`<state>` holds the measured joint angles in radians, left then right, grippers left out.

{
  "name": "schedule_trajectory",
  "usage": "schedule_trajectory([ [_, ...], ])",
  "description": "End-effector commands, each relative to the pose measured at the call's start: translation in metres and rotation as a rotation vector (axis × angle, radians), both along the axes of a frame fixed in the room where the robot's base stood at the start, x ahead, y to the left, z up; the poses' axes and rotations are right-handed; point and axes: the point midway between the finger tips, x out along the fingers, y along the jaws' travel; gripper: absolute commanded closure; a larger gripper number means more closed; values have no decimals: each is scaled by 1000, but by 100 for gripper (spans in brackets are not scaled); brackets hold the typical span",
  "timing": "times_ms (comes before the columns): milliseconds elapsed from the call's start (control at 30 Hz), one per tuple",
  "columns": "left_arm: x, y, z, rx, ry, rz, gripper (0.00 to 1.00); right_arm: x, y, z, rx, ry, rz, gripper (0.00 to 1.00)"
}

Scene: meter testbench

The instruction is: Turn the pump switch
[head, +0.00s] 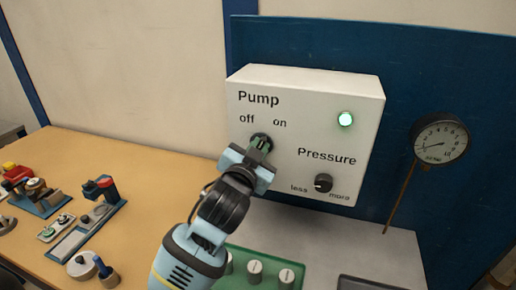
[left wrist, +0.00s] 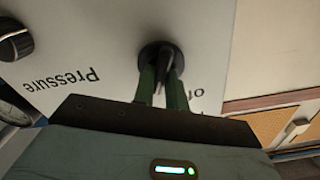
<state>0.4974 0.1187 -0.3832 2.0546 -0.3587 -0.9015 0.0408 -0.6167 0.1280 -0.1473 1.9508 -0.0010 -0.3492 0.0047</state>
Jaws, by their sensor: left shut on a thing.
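The white control box (head: 330,95) is on the blue panel, with "Pump", "off" and "on" printed above the pump switch (head: 262,137). My left gripper (head: 261,145) is at the switch, its two green fingers closed on the dark knob. In the left wrist view the fingers (left wrist: 162,85) reach the black pump switch (left wrist: 157,52), one on each side of its handle. The fingers partly hide the handle, so its exact setting is hard to tell. My right gripper is not in view.
The pressure knob (head: 323,183) sits lower right on the box. A round gauge (head: 440,139) stands to the right on a thin pipe. A green block with white-topped knobs (head: 255,267) lies below. Fixtures stand on the wooden table (head: 140,165) at left.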

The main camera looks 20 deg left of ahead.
Motion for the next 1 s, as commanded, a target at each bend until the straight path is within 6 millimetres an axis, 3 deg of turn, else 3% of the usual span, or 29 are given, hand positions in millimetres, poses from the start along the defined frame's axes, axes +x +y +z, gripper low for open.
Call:
schedule_trajectory([
  [767,0,0,-1,102,-1,1,100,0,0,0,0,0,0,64],
  [800,0,0,-1,102,-1,1,81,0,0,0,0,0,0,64],
  [933,0,0,-1,101,-2,1,65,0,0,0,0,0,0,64],
  [1000,0,0,-1,100,-2,1,65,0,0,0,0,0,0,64],
])
